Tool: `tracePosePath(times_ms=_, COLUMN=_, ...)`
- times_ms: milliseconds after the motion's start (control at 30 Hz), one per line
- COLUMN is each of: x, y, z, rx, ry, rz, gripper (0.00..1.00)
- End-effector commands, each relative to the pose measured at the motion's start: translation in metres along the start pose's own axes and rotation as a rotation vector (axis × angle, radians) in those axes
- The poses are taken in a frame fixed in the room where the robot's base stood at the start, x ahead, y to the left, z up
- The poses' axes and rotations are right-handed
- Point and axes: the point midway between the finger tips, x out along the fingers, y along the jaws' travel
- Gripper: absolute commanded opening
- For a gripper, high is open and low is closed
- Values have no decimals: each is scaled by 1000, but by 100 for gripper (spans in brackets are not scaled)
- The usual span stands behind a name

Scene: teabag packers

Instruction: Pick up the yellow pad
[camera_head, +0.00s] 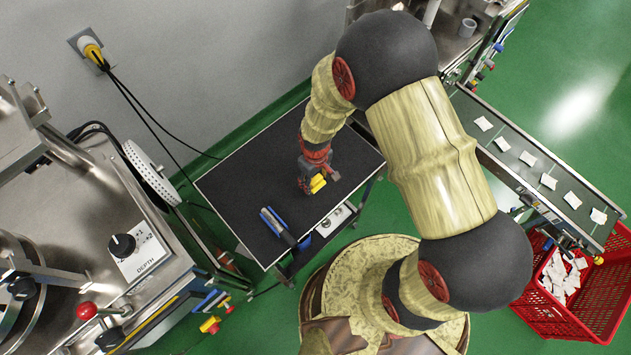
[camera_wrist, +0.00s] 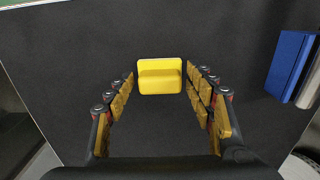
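The yellow pad (camera_wrist: 160,76) lies on the black-topped cart (camera_wrist: 75,50). In the wrist view it sits between the fingertips of my gripper (camera_wrist: 160,82), with a narrow gap visible at each side. My gripper is open around it. In the head view my gripper (camera_head: 310,184) is low over the middle right of the cart top (camera_head: 240,185), and a yellow patch of the pad (camera_head: 318,184) shows beside the fingers. The rest of the pad is hidden there by the gripper.
A blue and grey tool (camera_head: 278,226) lies on the cart near its front edge, right of my gripper in the wrist view (camera_wrist: 290,66). A steel machine (camera_head: 100,250) stands left. A conveyor (camera_head: 520,165) with teabags and a red crate (camera_head: 590,300) are right.

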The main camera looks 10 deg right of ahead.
Motion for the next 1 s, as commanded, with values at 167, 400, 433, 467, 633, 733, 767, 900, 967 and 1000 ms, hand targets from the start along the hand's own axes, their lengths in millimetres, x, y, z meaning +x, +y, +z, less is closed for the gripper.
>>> tracePosePath(times_ms=167, x=0, y=0, z=0, rx=0, ry=0, rz=0, gripper=42)
tracePosePath(times_ms=400, x=0, y=0, z=0, rx=0, ry=0, rz=0, gripper=28)
tracePosePath(times_ms=433, x=0, y=0, z=0, rx=0, ry=-1, rz=0, gripper=26)
tracePosePath(times_ms=467, x=0, y=0, z=0, rx=0, ry=-1, rz=0, gripper=25)
tracePosePath(times_ms=633, x=0, y=0, z=1, rx=0, ry=-1, rz=0, gripper=15)
tracePosePath(times_ms=733, x=0, y=0, z=1, rx=0, ry=-1, rz=0, gripper=14)
tracePosePath(times_ms=767, x=0, y=0, z=1, rx=0, ry=-1, rz=0, gripper=14)
tracePosePath(times_ms=900, x=0, y=0, z=1, rx=0, ry=-1, rz=0, gripper=14)
tracePosePath(times_ms=967, x=-2, y=0, z=1, rx=0, ry=-1, rz=0, gripper=14)
tracePosePath(times_ms=1000, x=-3, y=0, z=0, rx=0, ry=-1, rz=0, gripper=14)
